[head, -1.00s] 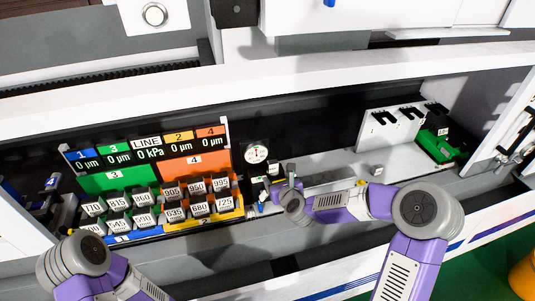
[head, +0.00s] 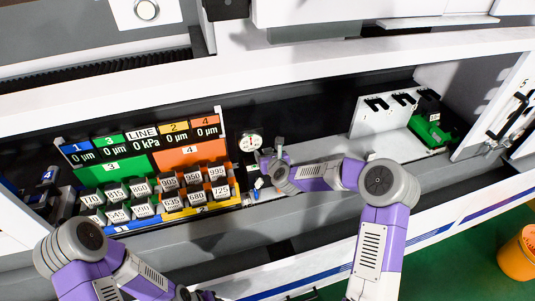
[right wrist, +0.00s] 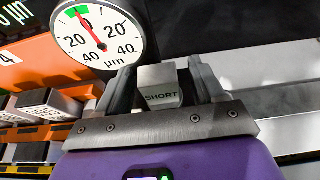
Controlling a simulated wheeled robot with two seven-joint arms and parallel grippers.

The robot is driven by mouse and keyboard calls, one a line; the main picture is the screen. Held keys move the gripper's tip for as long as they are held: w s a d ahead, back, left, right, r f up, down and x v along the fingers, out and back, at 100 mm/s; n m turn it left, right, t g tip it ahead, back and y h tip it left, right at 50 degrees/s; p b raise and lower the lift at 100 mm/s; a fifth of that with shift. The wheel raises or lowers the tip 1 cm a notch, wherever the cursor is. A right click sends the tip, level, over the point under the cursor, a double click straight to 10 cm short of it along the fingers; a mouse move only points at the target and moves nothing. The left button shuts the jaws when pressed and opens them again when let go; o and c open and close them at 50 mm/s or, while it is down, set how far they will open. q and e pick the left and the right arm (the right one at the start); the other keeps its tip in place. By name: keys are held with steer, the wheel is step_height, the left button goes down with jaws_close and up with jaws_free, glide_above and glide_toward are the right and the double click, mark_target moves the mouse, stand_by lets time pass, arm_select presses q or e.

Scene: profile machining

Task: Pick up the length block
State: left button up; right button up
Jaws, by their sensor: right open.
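A small grey block (right wrist: 158,86) marked SHORT stands between the two fingers of my right gripper in the right wrist view. The right gripper (right wrist: 160,84) is open, with one finger on each side of the block. I cannot tell whether either finger touches it. In the head view the right gripper (head: 267,166) is just below the dial gauge, and the arm hides much of the space around it. My left arm comes in at the lower left, its fingers out of the picture.
A dial gauge (head: 250,143) is close behind the right gripper. Numbered blocks (head: 167,185) stand in rows on a coloured rack at left. A small pale block (head: 371,155) sits on the shelf behind my right forearm. A green device (head: 430,131) stands at the right.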

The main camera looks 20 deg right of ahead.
steer(key=shift+c, duration=0.5)
steer(key=shift+r, duration=0.1)
steer(key=c, duration=1.2)
steer(key=shift+o, duration=0.2)
